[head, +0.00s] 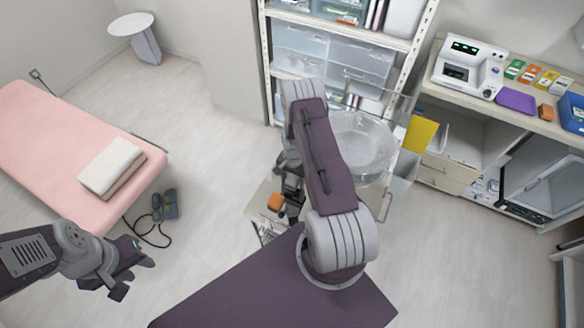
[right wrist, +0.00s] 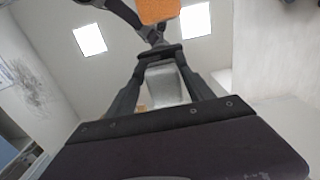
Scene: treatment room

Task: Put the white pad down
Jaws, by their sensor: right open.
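A white, folded, pad-like thing (head: 111,164) lies on the pink bed (head: 50,135), on top of a tan layer. My left gripper (head: 134,277) is open and empty, in front of the bed and apart from it. My right gripper (head: 287,202) is open and largely hidden by my right arm; an orange thing (head: 276,201) shows beside it. In the right wrist view, a pale grey block (right wrist: 166,84) shows between the right fingers (right wrist: 163,60); I cannot tell what it is or whether they touch it. The orange thing shows there too (right wrist: 158,10).
A cart with a clear round bowl (head: 362,146) stands behind my right arm. Shelves (head: 345,32) are at the back. A counter (head: 520,108) with a white device (head: 469,68) and a purple tray (head: 515,101) is at right.

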